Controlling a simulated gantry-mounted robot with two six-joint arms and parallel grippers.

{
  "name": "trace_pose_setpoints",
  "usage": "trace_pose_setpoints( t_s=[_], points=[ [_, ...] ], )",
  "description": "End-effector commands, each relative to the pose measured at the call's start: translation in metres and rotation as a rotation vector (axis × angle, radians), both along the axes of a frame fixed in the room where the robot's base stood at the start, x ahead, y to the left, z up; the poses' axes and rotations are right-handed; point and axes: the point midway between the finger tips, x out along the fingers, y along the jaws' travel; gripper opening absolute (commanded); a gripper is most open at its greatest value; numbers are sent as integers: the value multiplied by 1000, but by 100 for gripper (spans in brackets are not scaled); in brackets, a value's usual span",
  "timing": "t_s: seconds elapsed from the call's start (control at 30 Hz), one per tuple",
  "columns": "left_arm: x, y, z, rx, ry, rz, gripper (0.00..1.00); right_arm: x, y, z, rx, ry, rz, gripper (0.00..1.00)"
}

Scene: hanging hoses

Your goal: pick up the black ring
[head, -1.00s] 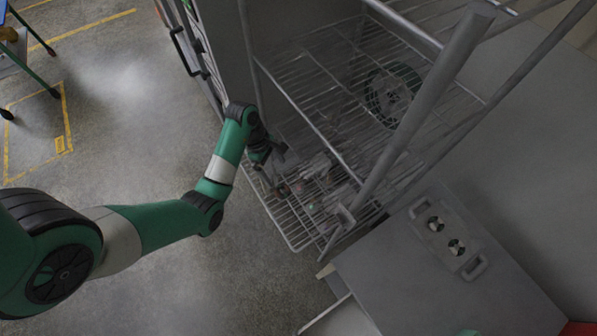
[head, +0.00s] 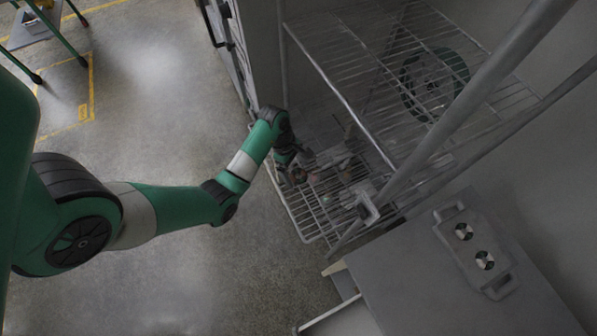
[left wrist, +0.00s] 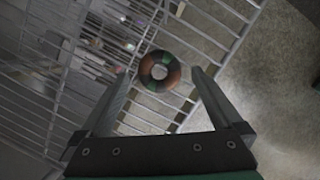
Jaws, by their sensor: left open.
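In the left wrist view, a small thick ring (left wrist: 159,71) with dark, reddish-brown and green parts lies over the wire shelf (left wrist: 215,32). I see no wholly black ring. My left gripper (left wrist: 160,78) is open, one finger to each side of the ring in the picture, with gaps between them. I cannot tell how far below the fingertips the ring is. In the head view, my left gripper (head: 297,166) is low over the front left part of the lower wire shelf (head: 312,222), partly covering the ring there. My right gripper is out of view.
An upper wire shelf (head: 345,62) holds a large round dark green item (head: 435,84). A thick grey post (head: 455,115) stands in front. Blurred small items lie beside my gripper. A grey cabinet (head: 445,300) at right carries a tray (head: 474,250) with two striped round pieces.

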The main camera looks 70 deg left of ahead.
Motion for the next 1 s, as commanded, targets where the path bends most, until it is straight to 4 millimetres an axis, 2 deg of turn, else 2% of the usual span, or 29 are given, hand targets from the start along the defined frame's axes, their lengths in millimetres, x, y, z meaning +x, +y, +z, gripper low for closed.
trace_pose_setpoints(
  t_s=[0.07,0.27,0.37,0.73,1.0],
  points=[
    [1,-2,-8,0,1,-1,100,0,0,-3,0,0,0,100],
    [1,-2,-8,1,-1,-1,100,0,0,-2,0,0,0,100],
    [2,-2,-8,1,-1,-1,86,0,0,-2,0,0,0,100],
    [2,-2,-7,0,0,-1,20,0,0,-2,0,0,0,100],
    [2,-2,-5,1,-1,-1,19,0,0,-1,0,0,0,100]
  ],
)
